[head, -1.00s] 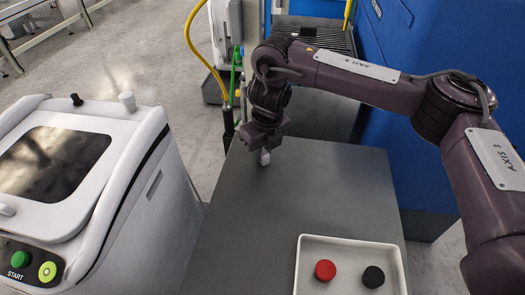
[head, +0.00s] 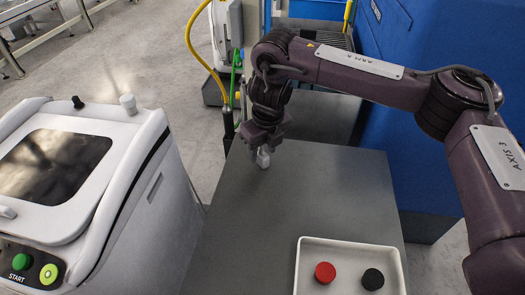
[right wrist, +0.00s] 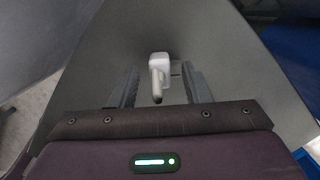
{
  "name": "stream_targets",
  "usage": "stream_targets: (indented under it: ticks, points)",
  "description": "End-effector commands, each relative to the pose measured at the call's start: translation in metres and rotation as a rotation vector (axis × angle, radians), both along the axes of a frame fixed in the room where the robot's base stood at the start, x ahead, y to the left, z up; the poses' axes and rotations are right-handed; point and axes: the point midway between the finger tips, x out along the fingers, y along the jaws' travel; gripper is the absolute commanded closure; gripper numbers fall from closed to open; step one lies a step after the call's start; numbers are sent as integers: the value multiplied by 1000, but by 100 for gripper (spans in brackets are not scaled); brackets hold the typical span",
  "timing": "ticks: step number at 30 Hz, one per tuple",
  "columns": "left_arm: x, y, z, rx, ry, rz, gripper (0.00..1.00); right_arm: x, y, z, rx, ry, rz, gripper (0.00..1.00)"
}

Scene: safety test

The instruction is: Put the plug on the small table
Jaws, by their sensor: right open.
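The white plug (head: 263,161) is at the far left part of the grey small table (head: 310,200), just under my right gripper (head: 266,146). In the right wrist view the plug (right wrist: 158,72) shows between the two spread fingers of my right gripper (right wrist: 161,74), with a gap on each side. It appears to rest on the grey tabletop (right wrist: 105,60). My right gripper is open, with the fingers around the plug. My left gripper is out of view.
A white tray (head: 335,243) with a red button cap (head: 325,272) and a black one (head: 373,278) sits at the near end of the table. A white machine (head: 110,190) stands on the left. A blue cabinet (head: 420,100) stands behind. The middle of the tabletop is clear.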

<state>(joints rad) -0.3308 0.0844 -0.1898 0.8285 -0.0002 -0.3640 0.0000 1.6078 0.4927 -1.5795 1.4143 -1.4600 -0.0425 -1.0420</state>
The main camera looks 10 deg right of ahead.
Motion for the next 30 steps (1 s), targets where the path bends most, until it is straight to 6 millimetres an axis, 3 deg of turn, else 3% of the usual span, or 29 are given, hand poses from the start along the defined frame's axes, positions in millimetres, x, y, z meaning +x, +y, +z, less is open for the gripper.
stream_targets:
  ticks: [3, 13, 18, 30]
  points:
    - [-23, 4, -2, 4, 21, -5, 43, -2, -2, 31, -2, -7, 0, 57]
    - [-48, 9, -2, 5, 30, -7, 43, -11, -5, 91, -2, -4, 0, 57]
    - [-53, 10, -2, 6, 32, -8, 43, -13, -6, 103, 0, -1, -1, 57]
    - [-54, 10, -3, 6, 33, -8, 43, -14, -6, 104, 0, 0, -1, 57]
